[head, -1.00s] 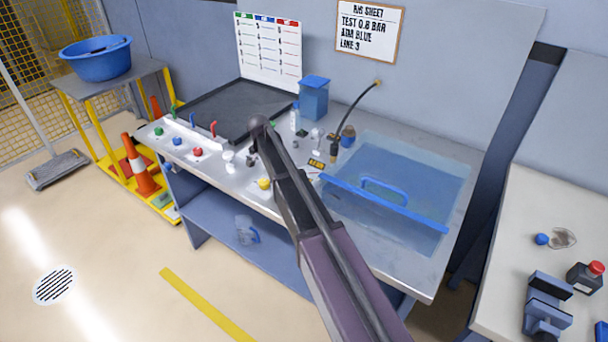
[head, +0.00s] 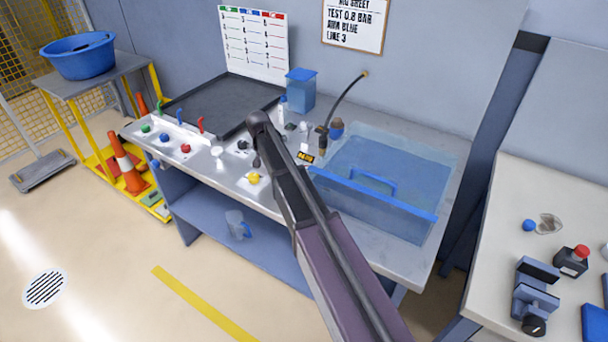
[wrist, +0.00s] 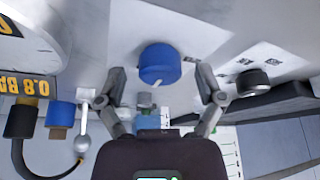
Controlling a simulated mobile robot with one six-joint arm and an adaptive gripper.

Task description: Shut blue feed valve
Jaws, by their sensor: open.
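In the wrist view, a round blue knob (wrist: 160,64) sits on a pale plate between the two spread fingers of my gripper (wrist: 168,92). Gaps show on both sides, so the fingers look clear of it. I cannot pick out this knob in the head view, where my arm covers part of the bench. There my gripper (head: 257,160) hangs over the middle of the bench. At the bench's left stand a green, a blue lever (head: 179,116) and a red lever (head: 201,124), with a smaller blue knob (head: 166,138) in front.
A black knob (wrist: 253,82) is right of my gripper in the wrist view. A 0.8 display (wrist: 28,88) and a hose (wrist: 25,160) are at the left. The head view shows a yellow knob (head: 254,178), a black tray (head: 205,105) and a clear blue basin (head: 420,170).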

